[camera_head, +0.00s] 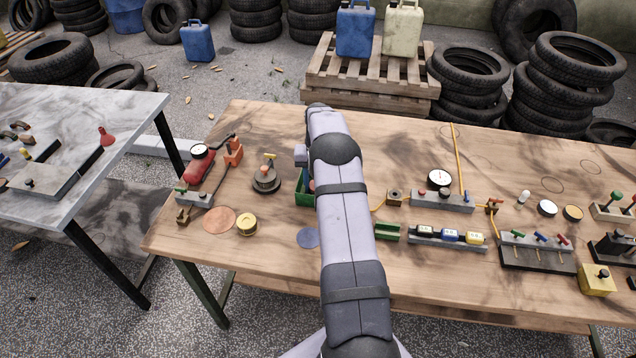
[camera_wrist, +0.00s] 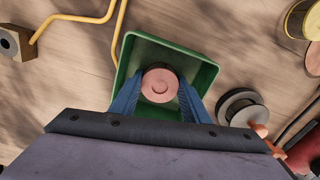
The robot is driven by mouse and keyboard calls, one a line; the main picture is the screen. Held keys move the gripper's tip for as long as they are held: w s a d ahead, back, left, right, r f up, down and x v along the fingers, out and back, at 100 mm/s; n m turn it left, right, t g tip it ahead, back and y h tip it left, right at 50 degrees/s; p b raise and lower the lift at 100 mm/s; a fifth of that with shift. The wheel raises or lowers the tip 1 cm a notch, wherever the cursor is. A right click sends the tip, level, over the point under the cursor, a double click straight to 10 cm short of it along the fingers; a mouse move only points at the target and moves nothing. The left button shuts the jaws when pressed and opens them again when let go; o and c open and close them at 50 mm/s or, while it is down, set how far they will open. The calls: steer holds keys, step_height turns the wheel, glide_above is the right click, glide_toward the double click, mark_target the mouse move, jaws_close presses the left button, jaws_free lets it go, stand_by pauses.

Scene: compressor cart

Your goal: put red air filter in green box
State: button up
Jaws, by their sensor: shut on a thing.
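The filter lies within the outline of the green box (camera_wrist: 150,48), an open square tray on the wooden table. I cannot tell whether the filter touches the box floor. In the head view, my arm hides most of the green box (camera_head: 303,198); only its left part shows. The fingers and filter are mostly hidden there too.
A yellow can (camera_head: 246,225) is nearer the front. Manifold blocks (camera_head: 447,238) are on the right.

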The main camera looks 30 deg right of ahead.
steer(key=shift+f, duration=0.15)
steer(key=o, duration=0.7)
steer(key=shift+o, duration=0.2)
step_height(320, 180, up, 12)
steer(key=b, duration=0.3)
steer(key=shift+a+r, duration=0.1)
steer(key=shift+r, duration=0.1)
